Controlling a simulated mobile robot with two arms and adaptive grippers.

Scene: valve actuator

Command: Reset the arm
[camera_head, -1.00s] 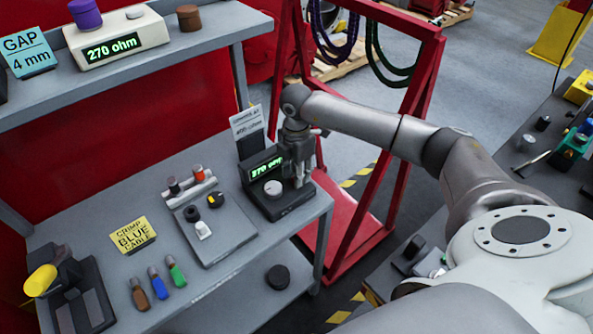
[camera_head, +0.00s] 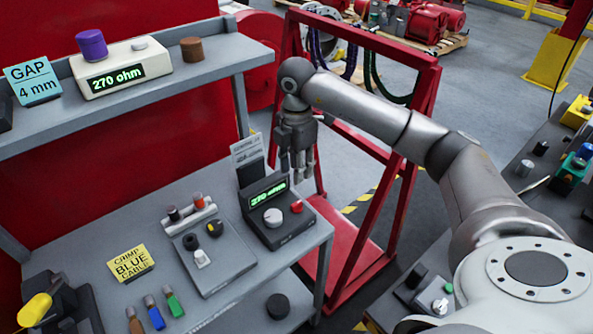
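My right gripper (camera_head: 303,172) hangs pointing down above the right end of the grey bench, over the back of a dark box. Its fingers look apart, with nothing seen between them. The dark box (camera_head: 280,226) has a green display reading about 270 ohm, a grey knob (camera_head: 273,217) and a red button (camera_head: 297,206). The gripper is apart from the knob and the button. My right arm (camera_head: 375,112) reaches in from the right. My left gripper is not in view.
A shelf holds a white meter (camera_head: 120,68) reading 270 ohm and a "GAP 4 mm" card (camera_head: 33,80). A control panel (camera_head: 215,255), a "CRIMP BLUE CABLE" card (camera_head: 131,263) and colored connectors (camera_head: 155,313) lie on the bench. A red frame (camera_head: 405,195) stands behind my arm.

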